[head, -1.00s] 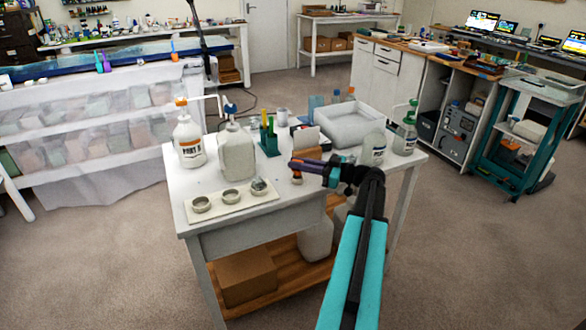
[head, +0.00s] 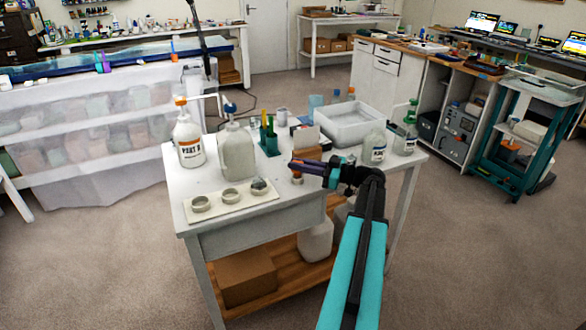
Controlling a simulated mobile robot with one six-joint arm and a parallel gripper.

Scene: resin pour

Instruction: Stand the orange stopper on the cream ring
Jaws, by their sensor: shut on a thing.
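My gripper (head: 298,166) is over the right front part of the white table, its jaws pointing left. It is shut on the small orange stopper (head: 297,176), which shows just under the jaw tips, mostly hidden by them. A pale bit shows at its lower end; I cannot tell whether it touches the tabletop or what that bit is. Three pale round rings stand on a cream board at the table's front left: a left one (head: 201,203), a middle one (head: 229,196) and a right one (head: 259,187) with something greyish in it. I cannot tell which is the cream ring.
On the white table (head: 290,205) stand a labelled white pump bottle (head: 188,143), a large pale jug (head: 237,153), a green holder (head: 268,142), a white tray (head: 350,125) and pump bottles (head: 374,147) at the right. A brown block (head: 306,146) is behind my gripper. Bare tabletop lies between the board and my gripper.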

